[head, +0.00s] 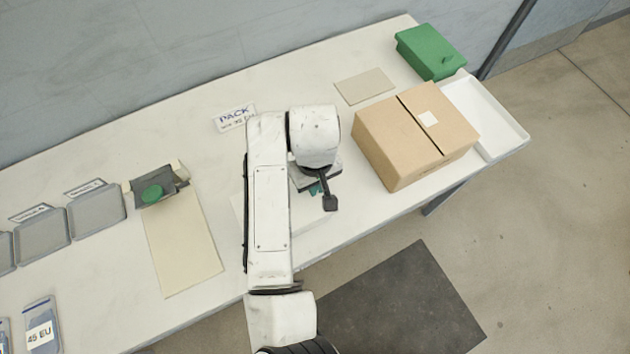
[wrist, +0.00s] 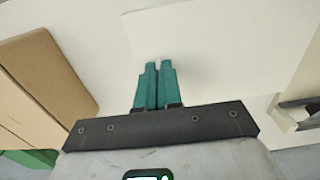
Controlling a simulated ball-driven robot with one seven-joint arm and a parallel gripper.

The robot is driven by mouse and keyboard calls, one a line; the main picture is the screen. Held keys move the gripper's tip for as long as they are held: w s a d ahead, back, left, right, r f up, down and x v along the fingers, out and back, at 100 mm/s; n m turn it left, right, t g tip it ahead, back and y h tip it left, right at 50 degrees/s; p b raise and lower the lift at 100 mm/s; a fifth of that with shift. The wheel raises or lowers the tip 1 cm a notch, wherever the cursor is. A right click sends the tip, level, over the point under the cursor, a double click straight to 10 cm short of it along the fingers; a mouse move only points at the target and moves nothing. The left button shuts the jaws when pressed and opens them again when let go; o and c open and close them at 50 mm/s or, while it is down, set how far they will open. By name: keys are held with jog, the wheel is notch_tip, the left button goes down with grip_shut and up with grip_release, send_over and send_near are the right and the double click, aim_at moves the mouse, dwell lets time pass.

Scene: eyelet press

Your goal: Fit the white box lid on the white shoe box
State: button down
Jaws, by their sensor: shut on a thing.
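My gripper (head: 316,188) is over the middle of the table, largely covered by my own arm in the head view. In the wrist view its teal fingers (wrist: 158,68) are close together, with a sliver of white at their tips. They are shut on what looks like the edge of the white box lid (wrist: 215,50), a broad pale panel beyond the fingers. In the head view a flat white shape (head: 312,216) shows beside and under my arm. I cannot tell there where the lid ends and the white shoe box begins.
A closed brown carton (head: 400,150) stands to the right, with a shallow white tray (head: 515,130) behind it and a green box (head: 428,50) at the far corner.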

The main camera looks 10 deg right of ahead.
jog(key=shift+f+b, duration=0.5)
jog(key=shift+f, duration=0.55)
dwell(0.4)
jog(key=c, duration=1.2)
grip_release()
notch_tip(320, 180, up, 11)
jog(key=shift+f, duration=0.1)
